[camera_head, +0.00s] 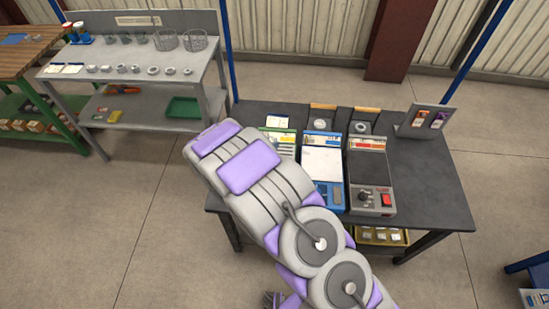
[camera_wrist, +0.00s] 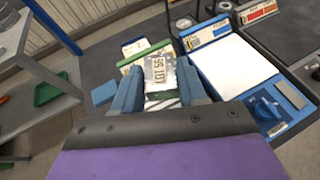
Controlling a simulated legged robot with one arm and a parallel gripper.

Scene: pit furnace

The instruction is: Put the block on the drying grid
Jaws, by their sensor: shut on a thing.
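My gripper (camera_wrist: 158,88) shows in the wrist view with its two blue fingers on either side of a small pale block (camera_wrist: 156,72). The block carries a label that appears upside down, and the fingers are shut on it. The block is in front of the left unit with a green-edged panel (camera_wrist: 140,47); I cannot tell whether it touches anything below. No drying grid can be made out clearly; a striped patch shows below the block between the fingers. In the head view my arm hides the gripper and block.
The dark table (camera_head: 425,180) also holds a blue unit with a white top (camera_head: 322,163), a unit with a red panel and knob (camera_head: 370,182), and a card stand (camera_head: 427,121). A grey shelf bench (camera_head: 150,75) with cups and baskets stands at the left. The floor between is clear.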

